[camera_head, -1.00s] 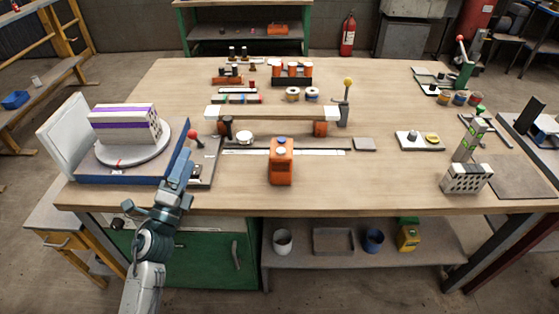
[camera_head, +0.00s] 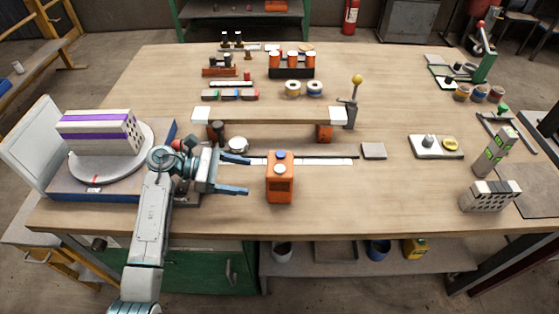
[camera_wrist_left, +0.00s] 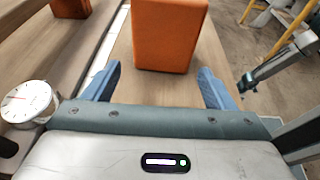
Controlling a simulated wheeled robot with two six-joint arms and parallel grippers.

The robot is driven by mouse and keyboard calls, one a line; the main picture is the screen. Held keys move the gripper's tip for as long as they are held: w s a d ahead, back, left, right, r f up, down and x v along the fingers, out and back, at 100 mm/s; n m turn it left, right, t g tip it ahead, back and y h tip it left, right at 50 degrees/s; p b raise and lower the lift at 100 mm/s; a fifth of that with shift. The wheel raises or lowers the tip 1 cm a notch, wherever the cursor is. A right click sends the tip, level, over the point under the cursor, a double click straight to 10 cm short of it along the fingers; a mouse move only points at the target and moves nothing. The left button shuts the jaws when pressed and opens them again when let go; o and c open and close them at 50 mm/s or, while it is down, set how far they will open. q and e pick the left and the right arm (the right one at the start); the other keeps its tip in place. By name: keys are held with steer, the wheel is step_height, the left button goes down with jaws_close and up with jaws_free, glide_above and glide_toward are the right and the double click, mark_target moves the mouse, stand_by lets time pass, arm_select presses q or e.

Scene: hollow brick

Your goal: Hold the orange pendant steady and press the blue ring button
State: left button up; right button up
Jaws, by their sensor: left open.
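The orange pendant (camera_head: 279,182) stands upright on the table near the front middle. In the left wrist view the pendant (camera_wrist_left: 168,38) stands ahead, between and beyond the open fingertips (camera_wrist_left: 160,80), with nothing held. The button is not visible there.
A beam (camera_head: 268,115) on orange supports lies behind the pendant. A round gauge (camera_head: 237,145) sits behind my left gripper and also shows in the left wrist view (camera_wrist_left: 27,101). A turntable with a brick (camera_head: 100,133) is at left.

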mark_target(276, 183)
arm_select(q)
steer(key=shift+d, duration=0.1)
steer(key=shift+s+d, duration=0.1)
steer(key=shift+d, duration=0.15)
steer(key=x, duration=0.5)
steer(key=shift+s+p, duration=0.15)
steer(key=shift+p, duration=0.15)
steer(key=b+x, duration=0.2)
steer(key=x, duration=0.1)
steer(key=shift+f, duration=0.2)
steer(key=shift+d+b, duration=0.35)
steer(key=shift+d, duration=0.2)
arm_select(e)
steer(key=shift+w+f, duration=0.15)
steer(key=shift+w, duration=0.45)
steer(key=shift+w+f, duration=0.15)
steer(key=shift+w, duration=0.4)
arm_select(q)
jaws_close()
steer(key=shift+c, duration=0.6)
jaws_free()
arm_select(e)
steer(key=shift+o, duration=0.2)
